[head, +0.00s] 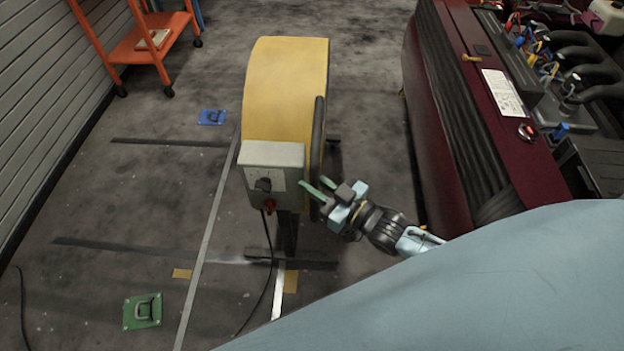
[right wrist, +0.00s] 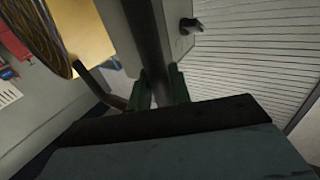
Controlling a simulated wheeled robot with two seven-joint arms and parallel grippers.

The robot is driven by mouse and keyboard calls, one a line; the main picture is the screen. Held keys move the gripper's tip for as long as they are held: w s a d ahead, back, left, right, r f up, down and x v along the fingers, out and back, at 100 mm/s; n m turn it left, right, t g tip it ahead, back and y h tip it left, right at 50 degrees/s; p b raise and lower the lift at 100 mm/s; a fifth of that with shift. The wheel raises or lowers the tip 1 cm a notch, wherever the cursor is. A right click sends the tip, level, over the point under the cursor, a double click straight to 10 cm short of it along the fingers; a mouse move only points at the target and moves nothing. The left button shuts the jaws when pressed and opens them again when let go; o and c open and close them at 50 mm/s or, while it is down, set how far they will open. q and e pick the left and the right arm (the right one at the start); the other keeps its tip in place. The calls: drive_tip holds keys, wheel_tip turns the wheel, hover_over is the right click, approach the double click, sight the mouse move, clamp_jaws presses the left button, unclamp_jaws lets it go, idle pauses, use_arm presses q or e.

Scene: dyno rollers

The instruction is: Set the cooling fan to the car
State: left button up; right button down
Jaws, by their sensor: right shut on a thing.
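The cooling fan is a yellow drum (head: 285,85) on a dark stand, with a grey control box (head: 270,155) on its near side. A dark upright handle bar (head: 317,140) runs along its right side. My right gripper (head: 319,186), with green fingers, is shut on this bar near its lower part. In the right wrist view, the green fingers (right wrist: 160,92) lie on both sides of the dark bar (right wrist: 150,45). The dark red car (head: 505,130) stands at the right with its engine bay open, apart from the fan. My left gripper is not in view.
An orange cart (head: 140,45) stands at the far left by a slatted wall (head: 40,100). Blue (head: 212,117) and green (head: 142,311) floor plates lie left of the fan. A black cable (head: 268,270) trails from the box. Bare floor separates fan and car.

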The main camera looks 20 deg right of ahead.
drive_tip(key=shift+d+f, duration=0.1)
drive_tip(key=shift+d, duration=0.1)
drive_tip(key=c, duration=1.3)
unclamp_jaws()
drive_tip(key=shift+s+d, duration=0.1)
drive_tip(key=shift+c, duration=0.2)
